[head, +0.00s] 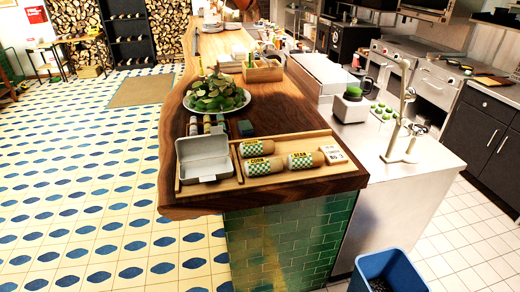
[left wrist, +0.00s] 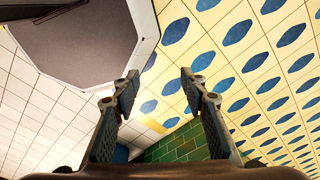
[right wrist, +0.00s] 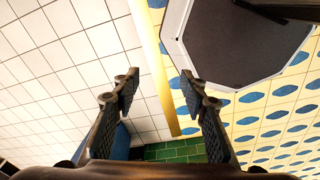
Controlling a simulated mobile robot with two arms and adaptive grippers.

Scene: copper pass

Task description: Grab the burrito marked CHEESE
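Several wrapped burritos lie on a wooden tray (head: 290,177) at the near end of the wooden counter. One burrito (head: 257,148) is at the back, one burrito (head: 263,167) is in front of it, and one burrito (head: 306,160) is to the right. Each has a yellow label and a green checked band; the label words are too small to read. My left gripper (left wrist: 157,80) is open and empty above the floor in the left wrist view. My right gripper (right wrist: 160,80) is open and empty in the right wrist view. Neither gripper shows in the head view.
An open grey box (head: 203,158) stands at the tray's left, with a small white card (head: 334,154) at its right. A plate of green leaves (head: 217,95) is behind. A metal stand (head: 402,120) is on the right counter; a blue bin (head: 388,272) is on the floor.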

